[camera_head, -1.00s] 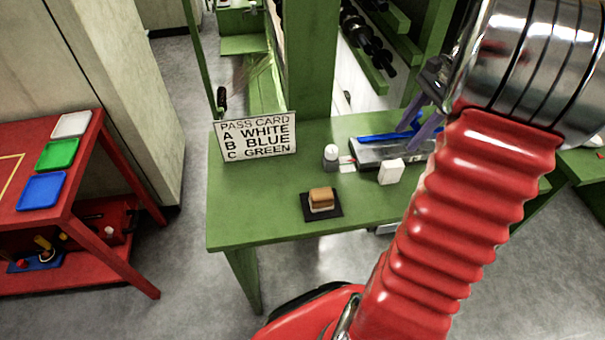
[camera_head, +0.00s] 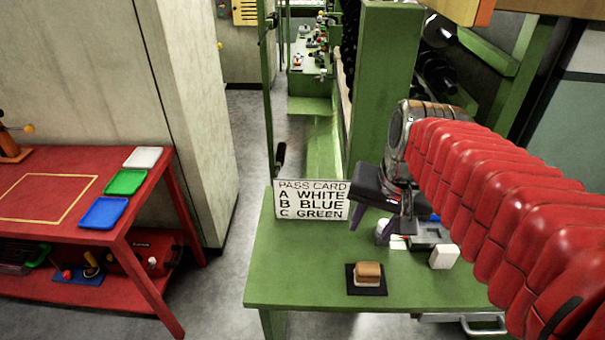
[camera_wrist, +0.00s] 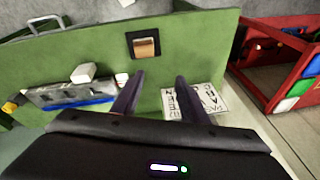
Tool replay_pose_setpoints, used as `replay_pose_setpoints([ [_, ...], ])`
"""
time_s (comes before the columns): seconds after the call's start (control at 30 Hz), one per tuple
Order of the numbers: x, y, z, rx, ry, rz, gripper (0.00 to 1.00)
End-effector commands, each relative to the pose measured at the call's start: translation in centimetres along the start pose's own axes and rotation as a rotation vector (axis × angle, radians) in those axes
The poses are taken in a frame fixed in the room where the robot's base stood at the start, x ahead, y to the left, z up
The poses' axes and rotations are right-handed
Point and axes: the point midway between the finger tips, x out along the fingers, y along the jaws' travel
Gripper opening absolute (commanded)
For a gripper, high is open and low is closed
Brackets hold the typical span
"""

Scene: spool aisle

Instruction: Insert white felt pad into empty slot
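Several candidates could be the white felt pad: a small white block (camera_head: 444,256) stands on the green table (camera_head: 300,275), and a flat white piece (camera_head: 143,158) lies on the red table at left. I cannot tell which is felt. The white block also shows in the wrist view (camera_wrist: 83,72), beside a grey tray (camera_wrist: 45,98) with blue in it. I cannot make out an empty slot in that tray. My gripper (camera_head: 382,225) hangs above the back of the green table. In the wrist view my gripper (camera_wrist: 159,76) has its purple fingers apart, with nothing between them.
A pass card sign (camera_head: 311,199) stands at the table's back left. A brown-topped block sits on a black mat (camera_head: 352,288) near the front. A small white-topped container (camera_head: 383,233) stands below my gripper. Green (camera_head: 127,182) and blue (camera_head: 104,213) pieces lie on the red table (camera_head: 30,160).

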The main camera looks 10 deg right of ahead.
Motion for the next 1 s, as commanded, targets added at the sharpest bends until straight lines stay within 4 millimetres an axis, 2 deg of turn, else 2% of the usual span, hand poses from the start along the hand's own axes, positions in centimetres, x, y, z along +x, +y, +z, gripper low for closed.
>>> replay_pose_setpoints([
  [0.2,-0.6,-2.5,4.2,-0.278,0.101,-0.031,0.40],
  [0.43,-0.6,-4.0,7.4,-0.502,0.187,-0.056,0.40],
  [0.77,-0.5,-4.2,8.0,-0.545,0.205,-0.060,0.40],
  [0.97,-0.5,-4.2,8.0,-0.544,0.204,-0.060,0.52],
  [1.0,-0.5,-4.2,8.0,-0.544,0.204,-0.060,0.51],
])
